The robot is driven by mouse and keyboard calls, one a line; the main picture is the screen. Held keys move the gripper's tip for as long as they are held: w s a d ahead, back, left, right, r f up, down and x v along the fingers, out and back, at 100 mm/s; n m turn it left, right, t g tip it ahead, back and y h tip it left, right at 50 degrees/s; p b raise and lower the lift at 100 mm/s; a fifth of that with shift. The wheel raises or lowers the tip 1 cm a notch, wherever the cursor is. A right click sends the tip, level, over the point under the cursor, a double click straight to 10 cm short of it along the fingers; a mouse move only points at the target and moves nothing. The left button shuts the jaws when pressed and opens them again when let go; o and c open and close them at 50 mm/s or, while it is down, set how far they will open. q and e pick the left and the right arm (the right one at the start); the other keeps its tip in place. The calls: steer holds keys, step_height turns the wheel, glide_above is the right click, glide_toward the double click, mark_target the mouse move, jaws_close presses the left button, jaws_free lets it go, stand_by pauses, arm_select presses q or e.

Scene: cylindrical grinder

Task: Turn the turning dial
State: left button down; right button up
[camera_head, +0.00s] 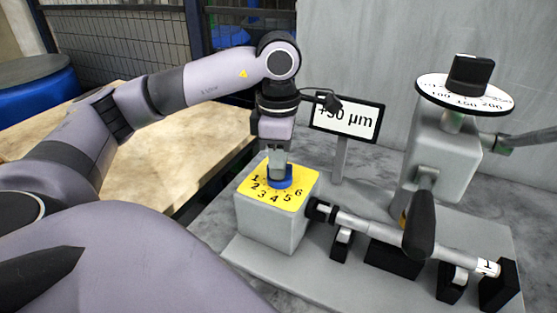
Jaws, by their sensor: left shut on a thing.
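The turning dial (281,183) is a small blue knob on a yellow plate (258,198) with the numbers 1 to 6. The plate tops a grey box (268,226). My left gripper (278,170) points straight down from above and is shut on the dial. The gripper hides the dial's top and part of the plate's far side. I cannot tell which number the dial points to. My right gripper is not in view.
A sign reading "+30 µm" (346,120) stands behind the box. To the right are a shaft on black supports (370,230), a dark-handled lever (419,225) and a grey column with a numbered white disc (436,86). A wooden table (190,135) is at left.

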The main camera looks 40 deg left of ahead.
arm_select(q)
steer(key=shift+n, duration=2.4)
steer(key=shift+r, duration=0.1)
steer(key=c, duration=1.1)
jaws_free()
step_height(320, 180, up, 6)
steer(key=shift+f+p, duration=0.1)
steer(key=shift+p, duration=0.4)
steer(key=shift+r+p, duration=0.3)
steer(key=shift+r, duration=0.35)
